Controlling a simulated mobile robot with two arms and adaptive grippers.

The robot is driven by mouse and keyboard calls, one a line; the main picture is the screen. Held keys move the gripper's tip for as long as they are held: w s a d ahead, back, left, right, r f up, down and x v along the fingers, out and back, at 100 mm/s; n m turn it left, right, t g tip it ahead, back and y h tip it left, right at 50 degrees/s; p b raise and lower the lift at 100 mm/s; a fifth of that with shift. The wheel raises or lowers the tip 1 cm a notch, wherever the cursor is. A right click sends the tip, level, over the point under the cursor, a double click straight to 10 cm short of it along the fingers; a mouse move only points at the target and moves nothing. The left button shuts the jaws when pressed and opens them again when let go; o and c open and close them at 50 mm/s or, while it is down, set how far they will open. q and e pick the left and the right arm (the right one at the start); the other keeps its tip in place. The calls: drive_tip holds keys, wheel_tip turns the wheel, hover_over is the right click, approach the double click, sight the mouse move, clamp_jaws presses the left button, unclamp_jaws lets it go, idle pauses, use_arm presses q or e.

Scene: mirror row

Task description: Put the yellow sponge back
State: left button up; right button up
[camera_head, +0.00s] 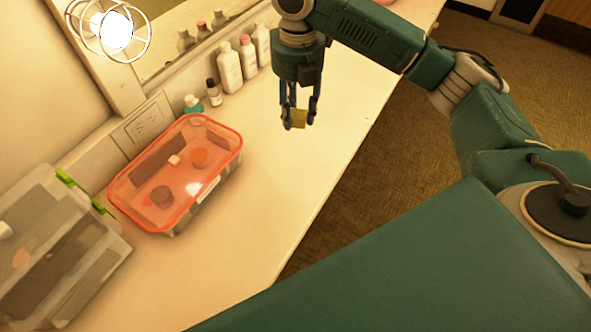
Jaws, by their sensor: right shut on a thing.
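The yellow sponge (299,118) is a small yellow block between the fingertips of my right gripper (299,116). The gripper points down and is shut on it, over the right part of the pale counter (311,165). I cannot tell whether the sponge touches the counter or is held above it. A clear box with an orange-red lid rim (222,134) sits left of the gripper, its lid on, with several small items visible through it. My left gripper is not in view.
A larger clear container with green clips (108,262) stands at the lower left. Several bottles (229,68) line the mirror (168,62) at the back. A caged bulb (113,30) is at the upper left. The counter's middle is clear; its right edge drops to carpet (400,140).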

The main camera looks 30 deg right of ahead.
drive_tip(key=p, duration=0.2)
hover_over(297, 172)
wheel_tip(297, 172, down, 15)
drive_tip(key=shift+f, duration=0.2)
wheel_tip(297, 172, down, 4)
drive_tip(key=shift+p, duration=0.3)
drive_tip(key=shift+f, duration=0.3)
drive_tip(key=shift+f, duration=0.1)
drive_tip(key=o, duration=1)
